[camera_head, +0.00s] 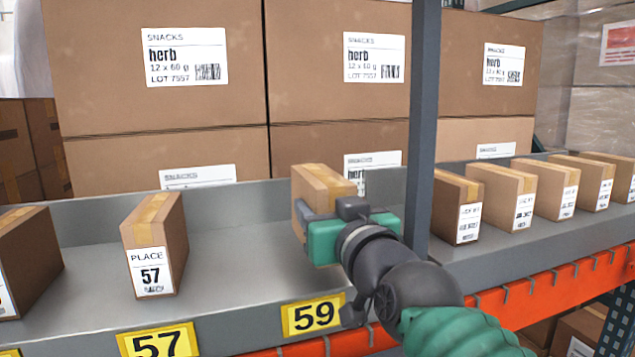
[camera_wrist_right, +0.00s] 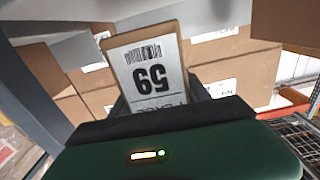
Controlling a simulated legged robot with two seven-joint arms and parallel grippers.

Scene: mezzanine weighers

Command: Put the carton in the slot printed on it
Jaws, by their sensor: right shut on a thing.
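My right gripper (camera_head: 350,215) is shut on a small brown carton (camera_head: 323,184) with a tape strip along its top. In the right wrist view the carton's label (camera_wrist_right: 150,75) shows upside down and reads 59. In the head view the carton is above the grey shelf tray (camera_head: 232,262), behind the yellow 59 tag (camera_head: 314,314). My gripper hides its lower part, so I cannot tell whether it touches the tray. My left gripper is not in view.
A carton labelled PLACE 57 (camera_head: 155,245) stands behind the yellow 57 tag (camera_head: 158,342). Another carton (camera_head: 28,255) is at the far left. A grey upright post (camera_head: 424,120) is close right of my gripper. Several cartons stand beyond it. Large herb boxes (camera_head: 155,65) fill the back.

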